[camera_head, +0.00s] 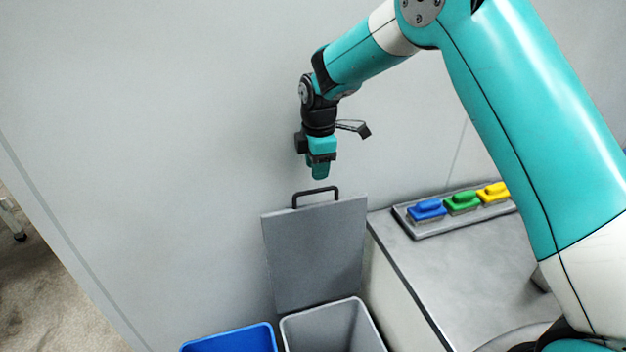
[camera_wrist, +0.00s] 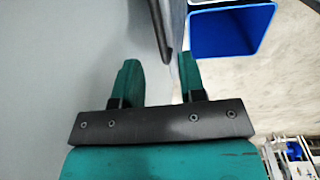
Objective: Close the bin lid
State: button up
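The grey bin lid (camera_head: 315,258) stands open, nearly upright against the wall, behind the grey bin (camera_head: 284,335). A dark bar handle (camera_head: 317,191) sits on its upper edge. My gripper (camera_head: 319,176) points down just above the handle, with a small gap showing in the head view. In the wrist view my gripper (camera_wrist: 160,78) is open, its two teal fingers apart. The lid (camera_wrist: 179,16) shows edge-on there, with its dark handle (camera_wrist: 159,32) reaching toward the space between the fingers. Nothing is held.
A blue bin (camera_head: 233,341) stands left of the grey one and shows in the wrist view (camera_wrist: 232,48). A grey counter (camera_head: 440,270) at the right carries a tray (camera_head: 428,232) of blue, green and yellow brushes. The wall is close behind my gripper.

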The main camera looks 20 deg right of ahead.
jog(key=f, duration=0.2)
jog(key=f+p, duration=0.1)
jog(key=f, duration=0.3)
jog(key=shift+w+a, duration=0.1)
jog(key=shift+w, duration=0.15)
